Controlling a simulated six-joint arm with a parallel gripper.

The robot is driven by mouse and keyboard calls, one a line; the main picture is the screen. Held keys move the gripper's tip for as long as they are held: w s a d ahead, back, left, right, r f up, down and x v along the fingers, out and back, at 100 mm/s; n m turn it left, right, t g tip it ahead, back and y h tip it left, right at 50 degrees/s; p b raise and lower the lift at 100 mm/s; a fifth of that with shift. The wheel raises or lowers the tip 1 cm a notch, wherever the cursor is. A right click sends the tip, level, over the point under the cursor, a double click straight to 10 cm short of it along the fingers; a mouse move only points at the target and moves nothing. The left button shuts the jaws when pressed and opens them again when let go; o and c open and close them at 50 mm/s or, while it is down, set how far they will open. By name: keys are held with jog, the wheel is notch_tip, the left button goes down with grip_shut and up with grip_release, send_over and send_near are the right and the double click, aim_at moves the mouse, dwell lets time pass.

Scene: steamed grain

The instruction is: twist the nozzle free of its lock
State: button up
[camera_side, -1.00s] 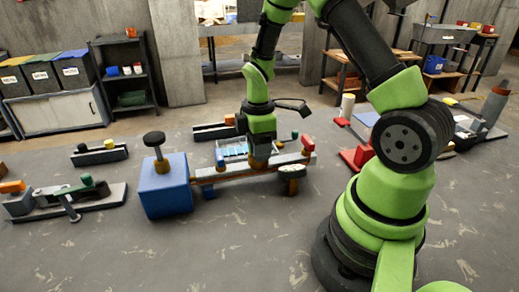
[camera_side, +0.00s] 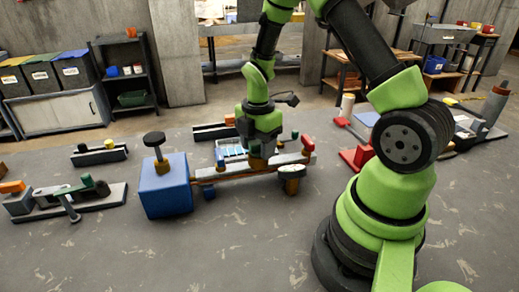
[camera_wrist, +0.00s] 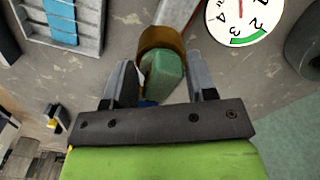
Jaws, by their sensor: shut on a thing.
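My gripper (camera_wrist: 160,68) is shut on a green nozzle (camera_wrist: 165,76), with one finger on either side of it. The nozzle sits at a brass collar (camera_wrist: 158,37), whose rim shows just beyond it in the wrist view. I cannot tell whether the lock is engaged. In the side view my gripper (camera_side: 261,148) points down at the pipe assembly (camera_side: 235,173), at the brass part near its middle. The nozzle is hidden there by the gripper. The pipe runs from a blue box (camera_side: 165,190) at its left.
A round dial gauge (camera_side: 292,171) stands close to the right of my gripper; its white face (camera_wrist: 238,18) shows in the wrist view. A tray with blue strips (camera_wrist: 62,22) lies behind. A black knob (camera_side: 154,139) tops the blue box. The front floor is clear.

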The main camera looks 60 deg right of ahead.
jog(key=shift+s+a, duration=0.1)
jog(key=n, duration=0.3)
jog(key=shift+n, duration=0.4)
jog(key=n, duration=0.2)
jog(key=shift+n, duration=0.3)
jog(key=n, duration=0.4)
jog(key=shift+s+n, duration=0.1)
jog(key=shift+n, duration=1)
jog(key=o, duration=1.2)
